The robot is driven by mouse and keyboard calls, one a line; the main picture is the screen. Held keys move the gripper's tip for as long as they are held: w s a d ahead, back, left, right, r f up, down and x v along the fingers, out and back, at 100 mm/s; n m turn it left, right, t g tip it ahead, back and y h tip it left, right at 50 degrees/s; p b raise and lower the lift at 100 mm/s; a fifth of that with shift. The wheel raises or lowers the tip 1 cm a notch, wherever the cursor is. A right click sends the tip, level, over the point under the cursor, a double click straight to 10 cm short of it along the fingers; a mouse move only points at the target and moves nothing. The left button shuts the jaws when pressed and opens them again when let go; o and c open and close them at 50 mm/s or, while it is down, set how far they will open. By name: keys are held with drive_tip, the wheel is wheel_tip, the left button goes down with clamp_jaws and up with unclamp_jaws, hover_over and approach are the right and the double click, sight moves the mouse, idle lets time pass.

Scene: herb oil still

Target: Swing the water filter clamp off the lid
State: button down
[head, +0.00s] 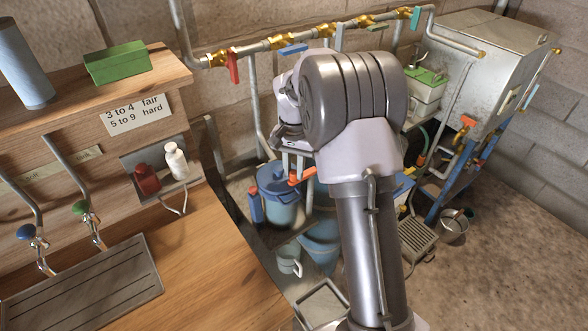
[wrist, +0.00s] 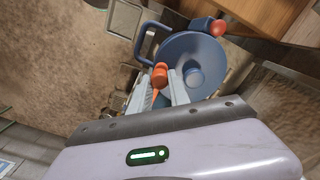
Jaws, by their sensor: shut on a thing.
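The water filter is a blue canister (head: 281,212) with a round blue lid, standing low behind my arm in the head view. In the wrist view its lid (wrist: 206,50) has a raised knob in the middle. The orange clamp (wrist: 160,74) is at the lid's left edge there, between my fingers; its orange end also shows in the head view (head: 302,176). My gripper (wrist: 160,88) is shut on the clamp, its fingers pointing down in the head view (head: 295,164). My fingers hide the clamp's lower part, and I cannot tell whether it still touches the lid.
A light blue bucket (head: 321,243) and a pale mug (head: 289,260) stand in front. The wooden counter (head: 200,270) is at the left, brass-valved pipes (head: 278,41) run behind.

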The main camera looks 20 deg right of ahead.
sight(311, 176)
drive_tip(key=s+n+p, duration=0.1)
drive_tip(key=n, duration=0.1)
drive_tip(key=s+d+n+p, duration=0.1)
drive_tip(key=n, duration=0.1)
drive_tip(key=s+n+p, duration=0.1)
drive_tip(key=n+p, duration=0.1)
drive_tip(key=n, duration=0.1)
drive_tip(key=shift+s+d+r, duration=0.15)
drive_tip(key=shift+s+d, duration=0.05)
drive_tip(key=shift+d, duration=0.2)
drive_tip(key=s+d+n+p, duration=0.1)
drive_tip(key=d+n+p, duration=0.5)
drive_tip(key=n, duration=0.6)
drive_tip(key=shift+s, duration=0.25)
idle(0.4)
drive_tip(key=c, duration=1.5)
unclamp_jaws()
